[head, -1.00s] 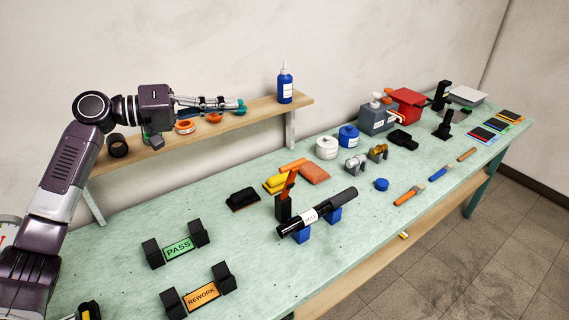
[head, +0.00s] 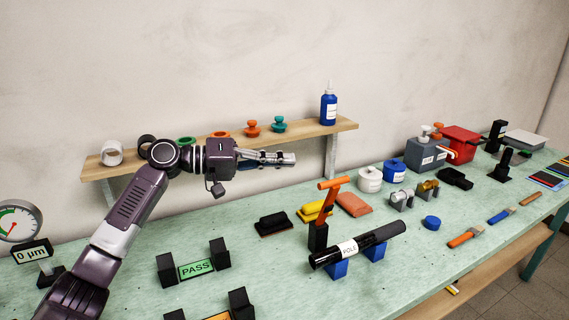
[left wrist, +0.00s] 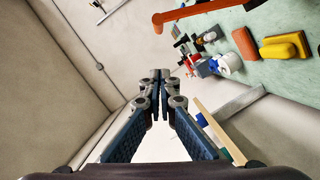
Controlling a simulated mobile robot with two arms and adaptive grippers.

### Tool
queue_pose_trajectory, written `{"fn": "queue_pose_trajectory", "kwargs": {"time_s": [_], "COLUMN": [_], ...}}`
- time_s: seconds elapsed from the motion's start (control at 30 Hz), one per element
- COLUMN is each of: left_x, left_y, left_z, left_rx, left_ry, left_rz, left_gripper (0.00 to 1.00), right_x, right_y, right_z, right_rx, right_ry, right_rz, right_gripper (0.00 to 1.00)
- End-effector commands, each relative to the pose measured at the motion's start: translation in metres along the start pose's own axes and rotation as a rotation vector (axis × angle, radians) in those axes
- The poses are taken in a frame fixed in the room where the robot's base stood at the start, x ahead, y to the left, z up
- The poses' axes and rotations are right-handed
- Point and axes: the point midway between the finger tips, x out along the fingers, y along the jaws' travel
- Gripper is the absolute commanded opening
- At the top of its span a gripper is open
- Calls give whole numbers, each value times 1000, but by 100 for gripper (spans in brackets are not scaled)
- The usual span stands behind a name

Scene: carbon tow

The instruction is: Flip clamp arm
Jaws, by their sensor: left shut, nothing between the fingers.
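The orange clamp arm (head: 328,203) stands raised and leaning on a black clamp post (head: 318,238), with a short orange crossbar at its top. Beside it, a black tube labelled POLE (head: 358,246) lies across two blue supports (head: 337,270). My left gripper (head: 292,159) is shut and empty, above the table behind and to the left of the clamp arm, apart from it. In the left wrist view, the shut fingers (left wrist: 160,76) point away, and the orange arm (left wrist: 205,9) crosses the top edge. My right gripper is not in view.
A wooden shelf (head: 345,125) with spools, stoppers and a blue bottle (head: 329,106) runs along the wall behind my left arm. Black and yellow blocks (head: 272,225) lie left of and behind the clamp. A PASS stand (head: 197,268) is at the front left.

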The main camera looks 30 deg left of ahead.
Motion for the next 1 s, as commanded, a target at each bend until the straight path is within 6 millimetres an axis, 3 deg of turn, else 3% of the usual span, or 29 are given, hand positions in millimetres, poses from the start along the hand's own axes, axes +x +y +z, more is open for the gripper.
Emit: {"fn": "queue_pose_trajectory", "kwargs": {"time_s": [0.3, 0.6, 1.0], "left_x": [71, 77, 79], "left_y": [5, 1, 0], "left_z": [-2, 33, 39], "left_rx": [-2, -1, -1], "left_ry": [-2, -2, 0], "left_rz": [3, -2, -1], "left_gripper": [0, 0, 0], "right_x": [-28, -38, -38], "right_y": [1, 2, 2], "right_z": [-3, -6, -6], "right_rx": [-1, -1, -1], "right_ry": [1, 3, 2], "right_rz": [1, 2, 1], "right_gripper": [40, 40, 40]}}
